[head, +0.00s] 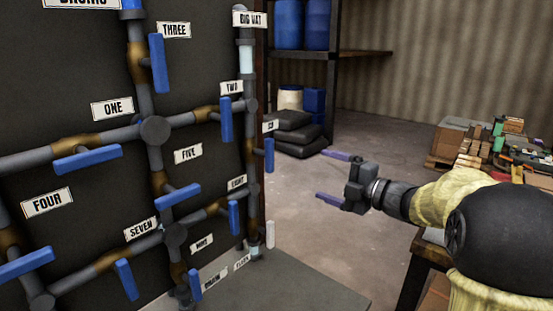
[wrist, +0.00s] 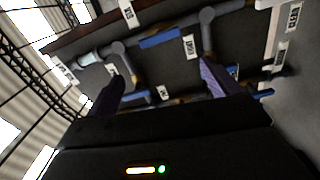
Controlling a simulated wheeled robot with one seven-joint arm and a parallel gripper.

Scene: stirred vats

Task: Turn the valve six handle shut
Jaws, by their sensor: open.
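The valve six handle (head: 269,155) is a blue bar at the right edge of the dark pipe board in the head view. It hangs roughly upright below a small, edge-on label (head: 270,125) that is hard to read. My gripper (head: 332,176) is open and empty, with two purple fingers pointing left toward the board. It is to the right of the handle, apart from it. In the wrist view the fingers (wrist: 160,88) are spread, with the board beyond them. A blue handle (wrist: 160,38) there lies on a pipe near a label (wrist: 128,13) that seems to read six.
Other blue handles crowd the board, including valve two (head: 226,119), valve eight (head: 234,218) and valve five (head: 178,197). A cluttered table (head: 415,258) stands at the right. A shelf with blue barrels (head: 303,25) is behind. Floor between the gripper and board is clear.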

